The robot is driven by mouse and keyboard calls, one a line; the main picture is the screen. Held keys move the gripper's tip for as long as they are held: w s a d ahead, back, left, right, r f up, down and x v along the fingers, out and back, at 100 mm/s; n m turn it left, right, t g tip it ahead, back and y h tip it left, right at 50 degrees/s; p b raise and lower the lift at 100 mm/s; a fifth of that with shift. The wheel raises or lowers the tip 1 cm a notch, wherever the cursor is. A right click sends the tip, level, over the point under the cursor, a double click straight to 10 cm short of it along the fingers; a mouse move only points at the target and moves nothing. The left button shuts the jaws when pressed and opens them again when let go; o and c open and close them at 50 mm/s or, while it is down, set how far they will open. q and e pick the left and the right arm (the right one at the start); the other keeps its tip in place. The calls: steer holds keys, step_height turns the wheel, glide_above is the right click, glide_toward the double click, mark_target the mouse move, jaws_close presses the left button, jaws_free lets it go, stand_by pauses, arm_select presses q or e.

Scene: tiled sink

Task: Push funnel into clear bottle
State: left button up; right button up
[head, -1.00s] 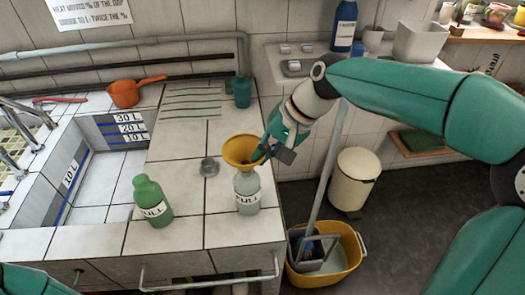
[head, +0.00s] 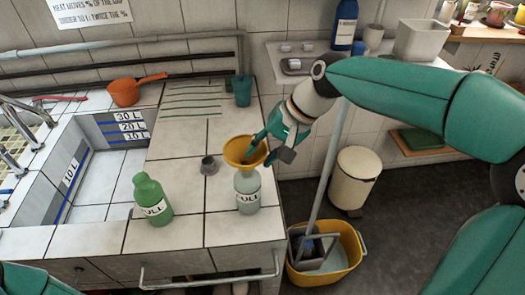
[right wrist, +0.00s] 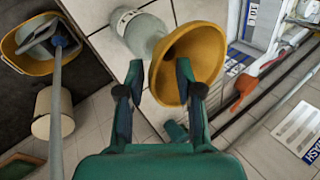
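The yellow funnel (head: 236,151) sits on top of the clear bottle (head: 247,186), wide mouth up and slightly tilted. The bottle stands upright near the counter's right edge, with a "FULL" label. The funnel's stem is hidden, so I cannot tell how deep it sits. My right gripper (head: 262,148) is at the funnel's right rim, one finger over its mouth. In the right wrist view, the gripper (right wrist: 159,72) has its fingers apart, either side of the funnel's rim (right wrist: 205,50); the bottle (right wrist: 143,32) is beyond. I see no clear grip. My left gripper is out of view.
A green bottle (head: 152,198) stands left of the clear one. A small grey piece (head: 209,166) lies behind them. A teal cup (head: 243,90) and an orange dipper (head: 125,93) are farther back. A yellow bucket (head: 350,245) stands on the floor at right.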

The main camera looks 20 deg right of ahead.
steer(key=v, duration=1.2)
